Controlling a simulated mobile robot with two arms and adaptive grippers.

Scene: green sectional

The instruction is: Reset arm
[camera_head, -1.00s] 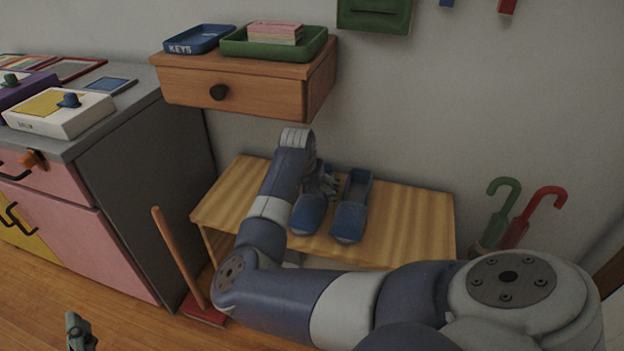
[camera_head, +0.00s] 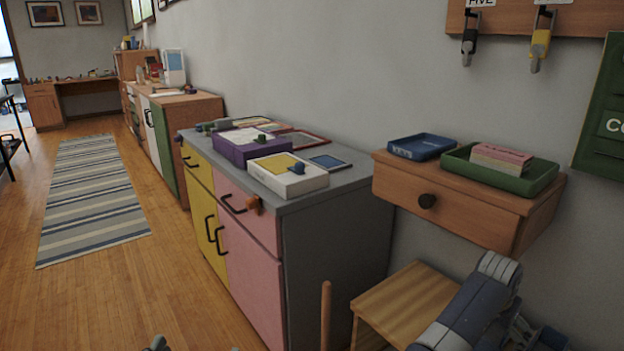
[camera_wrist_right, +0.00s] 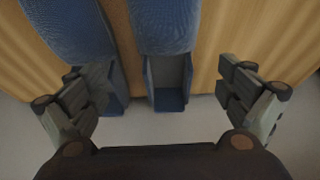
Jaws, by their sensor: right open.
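My right arm comes up from the bottom right of the head view, its wrist in front of the wooden bench (camera_head: 400,300). In the right wrist view my right gripper (camera_wrist_right: 160,90) is open, its fingers wide apart and nothing between them gripped. Two blue shoes (camera_wrist_right: 70,30) (camera_wrist_right: 165,25) lie side by side on the bench below it, and I cannot tell how close they are. Only a small grey tip, probably of my left gripper (camera_head: 158,343), shows at the bottom edge of the head view; its jaws are hidden.
A wall drawer (camera_head: 450,207) holds a blue keys tray (camera_head: 421,147) and a green tray (camera_head: 540,178). A grey-topped cabinet (camera_head: 335,250) with boxes stands left of the bench. A wooden handle (camera_head: 326,315) rises beside it. The floor by the striped rug (camera_head: 95,195) is open.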

